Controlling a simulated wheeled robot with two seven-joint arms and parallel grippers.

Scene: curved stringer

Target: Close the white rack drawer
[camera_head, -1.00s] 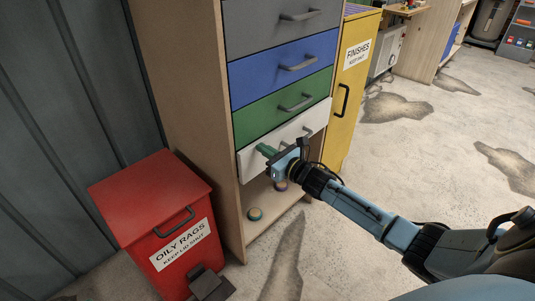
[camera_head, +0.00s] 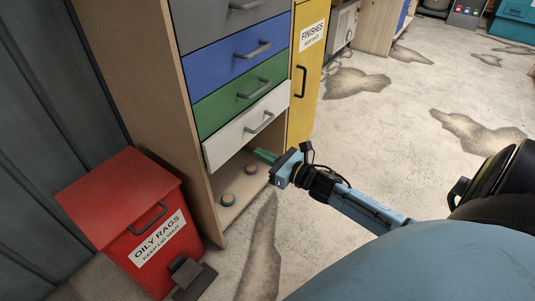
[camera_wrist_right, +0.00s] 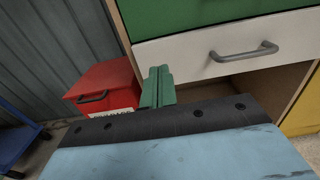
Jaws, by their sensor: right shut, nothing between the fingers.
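The white drawer (camera_head: 246,129) is the lowest drawer of the wooden rack, with a grey bar handle (camera_head: 260,122). The fingers (camera_wrist_right: 158,88) show together in the wrist view. My left gripper is out of view.
A red oily-rags bin (camera_head: 118,196) with a pedal stands left of the rack (camera_head: 125,85). A yellow finishes cabinet (camera_head: 303,75) stands at its right. Two small round items (camera_head: 228,199) lie in the lower bay. The floor at right is open, with dark stains.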

